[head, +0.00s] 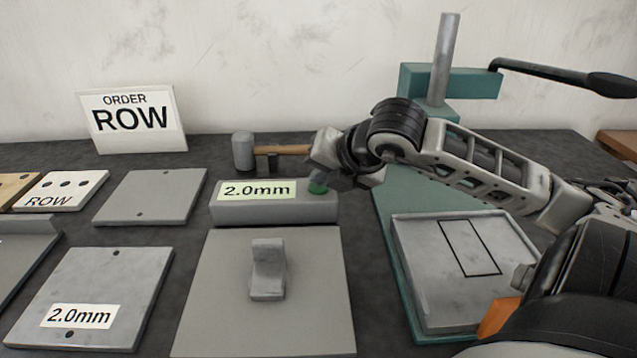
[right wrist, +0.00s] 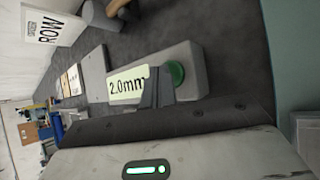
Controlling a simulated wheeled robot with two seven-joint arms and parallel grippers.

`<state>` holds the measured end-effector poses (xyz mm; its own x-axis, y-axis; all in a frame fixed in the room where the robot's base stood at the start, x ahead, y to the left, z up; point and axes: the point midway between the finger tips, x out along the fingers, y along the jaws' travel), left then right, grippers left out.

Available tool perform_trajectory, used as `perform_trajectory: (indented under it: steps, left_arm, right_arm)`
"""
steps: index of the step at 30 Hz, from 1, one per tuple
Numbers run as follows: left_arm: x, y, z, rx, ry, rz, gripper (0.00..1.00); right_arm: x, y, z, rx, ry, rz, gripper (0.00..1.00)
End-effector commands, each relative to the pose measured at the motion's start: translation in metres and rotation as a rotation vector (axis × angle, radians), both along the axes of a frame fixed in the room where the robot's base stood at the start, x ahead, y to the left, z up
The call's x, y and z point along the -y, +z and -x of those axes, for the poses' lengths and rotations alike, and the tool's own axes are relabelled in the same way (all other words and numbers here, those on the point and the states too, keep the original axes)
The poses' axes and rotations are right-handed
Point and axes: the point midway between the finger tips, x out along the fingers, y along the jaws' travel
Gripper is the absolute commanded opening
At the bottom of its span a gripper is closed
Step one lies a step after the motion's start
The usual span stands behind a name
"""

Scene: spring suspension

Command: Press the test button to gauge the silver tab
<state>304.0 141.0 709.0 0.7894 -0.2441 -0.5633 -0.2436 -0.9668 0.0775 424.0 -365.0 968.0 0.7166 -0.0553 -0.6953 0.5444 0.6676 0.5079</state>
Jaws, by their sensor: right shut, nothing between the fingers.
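The silver tab (head: 267,272), an upright bent piece, stands on a flat grey plate (head: 215,322) in the middle of the head view. Behind it is a grey gauge block (head: 270,212) with a pale label reading 2.0mm (head: 256,190). The green test button (head: 318,188) is at the block's right end; it also shows in the right wrist view (right wrist: 176,74). My right gripper (head: 320,176) is shut and empty, its tips at the button. I cannot tell whether they touch it. My left gripper is not in view.
A teal press (head: 391,238) with a black lever (head: 560,76) stands at right. A mallet (head: 243,151) lies behind the block. An ORDER ROW sign (head: 133,120) stands at back left. Flat plates lie at left, one labelled 2.0mm (head: 100,275).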

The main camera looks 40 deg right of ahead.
Motion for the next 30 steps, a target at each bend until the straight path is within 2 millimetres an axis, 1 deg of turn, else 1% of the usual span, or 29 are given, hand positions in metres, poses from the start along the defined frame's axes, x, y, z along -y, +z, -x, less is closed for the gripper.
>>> perform_trajectory:
  steps: [5,15,26,30]
  left_arm:
    - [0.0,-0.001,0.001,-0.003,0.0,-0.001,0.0]
    - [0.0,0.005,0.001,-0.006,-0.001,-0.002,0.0]
    - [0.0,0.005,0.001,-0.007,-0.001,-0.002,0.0]
    - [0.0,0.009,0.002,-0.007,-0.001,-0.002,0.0]
  right_arm:
    - [0.0,-0.001,0.001,-0.004,0.0,-0.002,0.0]
    - [0.0,0.016,0.0,-0.002,0.0,-0.001,0.0]
    - [0.0,0.017,0.0,-0.002,0.001,-0.001,0.0]
    - [0.0,0.024,0.0,-0.001,0.0,0.0,0.0]
